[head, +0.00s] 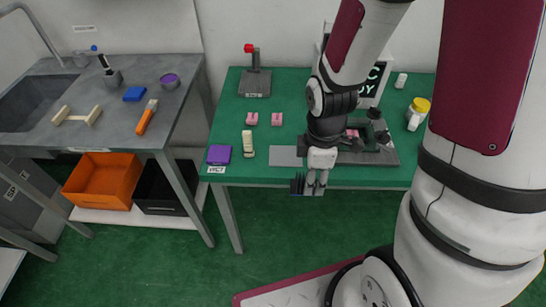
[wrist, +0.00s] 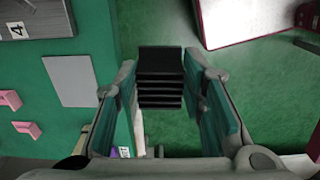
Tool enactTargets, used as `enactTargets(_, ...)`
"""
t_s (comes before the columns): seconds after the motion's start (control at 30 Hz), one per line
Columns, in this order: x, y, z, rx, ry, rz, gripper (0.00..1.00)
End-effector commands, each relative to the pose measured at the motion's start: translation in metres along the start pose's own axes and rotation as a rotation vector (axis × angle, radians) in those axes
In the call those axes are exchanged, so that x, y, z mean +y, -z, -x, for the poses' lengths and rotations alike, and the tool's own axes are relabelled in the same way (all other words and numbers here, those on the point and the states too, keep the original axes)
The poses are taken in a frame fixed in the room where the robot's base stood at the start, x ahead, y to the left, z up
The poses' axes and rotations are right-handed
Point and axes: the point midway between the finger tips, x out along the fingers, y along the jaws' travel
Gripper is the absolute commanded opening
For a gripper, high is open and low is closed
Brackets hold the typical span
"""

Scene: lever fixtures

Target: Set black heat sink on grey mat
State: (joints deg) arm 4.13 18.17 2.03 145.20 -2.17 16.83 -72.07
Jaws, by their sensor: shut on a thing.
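The black heat sink (head: 298,186), a finned block, is held in my gripper (head: 314,187). In the wrist view the heat sink (wrist: 160,78) sits between the fingers (wrist: 160,95), its fins showing as stacked ridges. The gripper is shut on it, just off the front edge of the green table, with the floor behind it in the wrist view. The grey mat (head: 284,155) lies flat near the table's front edge, close behind and left of the gripper. It is bare where seen in the wrist view (wrist: 71,81). The head view hides its right end partly behind my gripper.
On the green table (head: 230,115) stand pink blocks (head: 277,118), a purple block (head: 219,154), a cream piece (head: 248,143), a red-topped lever fixture (head: 256,75) and a yellow-lidded jar (head: 418,113). A dark grey fixture (head: 380,157) lies right of the mat.

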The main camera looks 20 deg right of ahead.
Motion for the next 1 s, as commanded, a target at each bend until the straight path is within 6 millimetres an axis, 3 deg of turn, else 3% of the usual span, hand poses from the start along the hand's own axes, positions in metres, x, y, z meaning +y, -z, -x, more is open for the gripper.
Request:
enactTargets(0.4,0.098,0.03,-0.013,0.001,-0.004,0.002,0.08)
enactTargets(0.6,0.134,0.04,-0.015,0.001,-0.002,0.001,0.08)
enactTargets(0.83,0.145,0.044,-0.016,0.0,0.0,0.001,0.08)
enactTargets(1.0,0.146,0.044,-0.033,0.0,0.0,0.002,0.08)
